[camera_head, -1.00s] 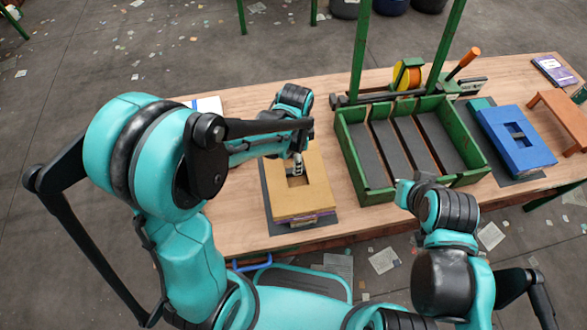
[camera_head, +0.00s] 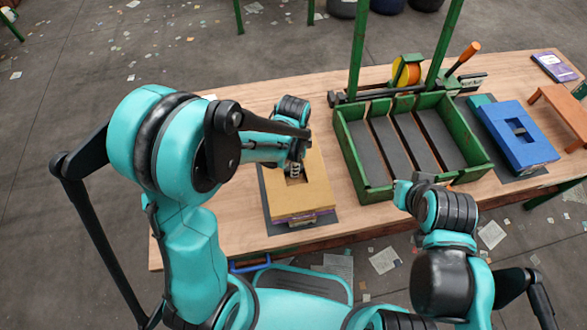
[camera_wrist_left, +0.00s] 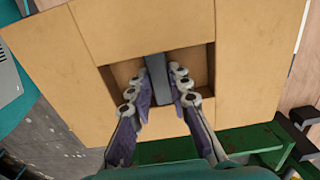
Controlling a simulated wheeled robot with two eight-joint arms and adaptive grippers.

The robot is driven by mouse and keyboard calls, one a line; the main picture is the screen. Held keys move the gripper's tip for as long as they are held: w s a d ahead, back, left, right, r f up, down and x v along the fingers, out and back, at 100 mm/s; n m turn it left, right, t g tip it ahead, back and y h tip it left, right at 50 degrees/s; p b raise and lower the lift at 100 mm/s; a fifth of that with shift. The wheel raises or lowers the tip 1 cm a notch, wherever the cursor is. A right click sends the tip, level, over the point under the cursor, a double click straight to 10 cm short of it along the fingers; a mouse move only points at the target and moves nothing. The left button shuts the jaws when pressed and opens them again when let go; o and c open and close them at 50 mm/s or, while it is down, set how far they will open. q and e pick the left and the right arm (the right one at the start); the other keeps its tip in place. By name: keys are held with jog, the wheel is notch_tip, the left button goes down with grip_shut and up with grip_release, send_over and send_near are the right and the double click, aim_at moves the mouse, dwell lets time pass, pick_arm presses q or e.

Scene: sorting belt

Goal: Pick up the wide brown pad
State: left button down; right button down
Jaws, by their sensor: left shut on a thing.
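The wide brown pad (camera_head: 312,197) is a tan slab with a rectangular recess in its middle. It lies on top of a stack with a purple edge, over a dark mat (camera_head: 331,224) on the table. My left gripper (camera_head: 296,172) reaches down into the recess. In the left wrist view the pad (camera_wrist_left: 105,32) fills the upper part, and my left gripper (camera_wrist_left: 161,85) is shut on the grey bar across its recess. I cannot tell any gap under the pad. My right gripper (camera_head: 408,186) is near the green tray's front edge, its fingers not clear.
A green tray (camera_head: 377,196) with dark slots stands right of the pad, with tall green posts behind it. A blue pad (camera_head: 530,152) lies farther right, beside an orange-brown stand (camera_head: 556,112). Bare tabletop (camera_head: 233,218) shows left of the mat.

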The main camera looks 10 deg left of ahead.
pick_arm(q)
jog(key=shift+r+p, duration=0.3)
jog(key=shift+r, duration=0.25)
notch_tip(320, 180, up, 3)
jog(key=shift+p, duration=0.7)
jog(key=s+d+r+p, duration=0.1)
jog(key=s+d+r, duration=0.1)
jog(key=d, duration=0.3)
jog(key=s+d+r+p, duration=0.2)
jog(key=d+r, duration=0.3)
jog(key=shift+s+d, duration=0.35)
jog(key=shift+f, duration=0.1)
